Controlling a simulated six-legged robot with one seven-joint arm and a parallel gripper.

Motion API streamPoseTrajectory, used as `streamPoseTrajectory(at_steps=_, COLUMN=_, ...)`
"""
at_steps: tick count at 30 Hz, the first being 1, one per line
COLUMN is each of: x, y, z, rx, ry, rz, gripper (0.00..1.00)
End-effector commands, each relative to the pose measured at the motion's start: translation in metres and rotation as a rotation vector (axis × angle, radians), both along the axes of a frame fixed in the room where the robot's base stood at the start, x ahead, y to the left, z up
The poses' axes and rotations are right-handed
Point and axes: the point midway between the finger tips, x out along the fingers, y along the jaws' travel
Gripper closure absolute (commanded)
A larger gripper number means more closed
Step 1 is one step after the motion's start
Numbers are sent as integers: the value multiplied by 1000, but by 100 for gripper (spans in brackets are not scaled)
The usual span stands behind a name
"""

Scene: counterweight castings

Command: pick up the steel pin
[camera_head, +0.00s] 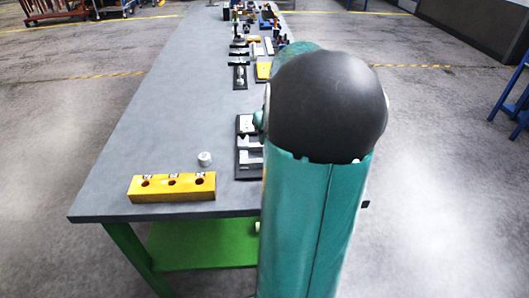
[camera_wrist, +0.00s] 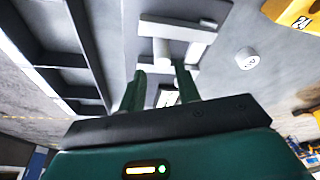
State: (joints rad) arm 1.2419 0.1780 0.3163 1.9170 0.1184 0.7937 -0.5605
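A pale, steel-like pin (camera_wrist: 162,52) shows in the wrist view, by a light grey bracket-like piece on a dark fixture. I cannot tell for sure that it is the steel pin. My gripper (camera_wrist: 160,72) is open, with its two green fingers apart. The fingertips point toward the pin and lie to either side of its near end; I cannot tell whether they touch it. In the head view my arm hides the gripper and part of the dark fixture (camera_head: 243,172).
A short white cylinder (camera_head: 204,159) with a marked top stands by a yellow block (camera_head: 172,188) with three holes at the near end of the grey table (camera_head: 128,130). More fixtures and parts stretch along the table's far right side. The table's left side is clear.

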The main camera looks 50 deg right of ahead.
Motion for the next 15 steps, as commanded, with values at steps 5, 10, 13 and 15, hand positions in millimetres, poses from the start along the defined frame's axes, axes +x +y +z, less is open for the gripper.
streamPoseTrajectory(at_steps=5, x=7, y=-2, z=-20, rx=0, ry=0, rz=3, gripper=67)
streamPoseTrajectory(at_steps=10, x=10, y=-2, z=-35, rx=2, ry=0, rz=2, gripper=67)
streamPoseTrajectory(at_steps=13, x=14, y=-2, z=-51, rx=3, ry=1, rz=3, gripper=67)
streamPoseTrajectory(at_steps=15, x=17, y=-3, z=-61, rx=3, ry=1, rz=2, gripper=67)
